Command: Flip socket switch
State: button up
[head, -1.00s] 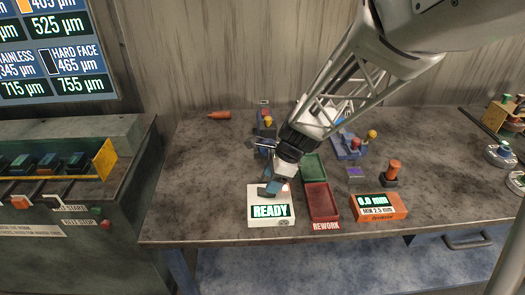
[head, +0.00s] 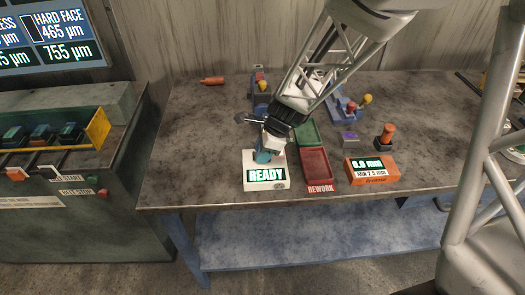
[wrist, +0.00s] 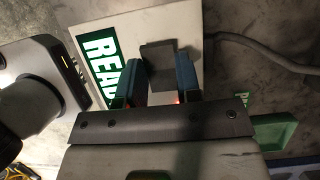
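The white box (head: 263,183) with a lit READY display sits near the table's front edge. It also shows in the wrist view (wrist: 130,25), with the READY sign turned sideways. My gripper (head: 264,157) points down over the box's back part. In the wrist view my gripper's two blue fingers (wrist: 158,75) are apart, one on each side of a dark grey block (wrist: 158,58) on or over the box. I cannot tell whether they touch it. A small red glow shows near the fingers. I cannot make out a switch lever; the gripper hides part of the box.
Red (head: 315,166) and green (head: 306,133) trays lie right of the box, then an orange gauge box (head: 371,171). An orange-topped tool (head: 387,135) stands behind it. A grey cable (wrist: 260,48) runs from the box. The table (head: 185,150) left of the box is clear.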

jog(key=shift+c, duration=0.7)
jog(key=shift+a+h, duration=0.1)
jog(key=shift+h, duration=0.2)
jog(key=shift+s+a+h, duration=0.1)
jog(key=shift+a+h, duration=0.1)
jog(key=shift+h, duration=0.55)
jog(key=shift+a+h, duration=0.15)
jog(key=shift+h, duration=0.6)
jog(key=o, duration=0.9)
jog(key=shift+r, duration=0.1)
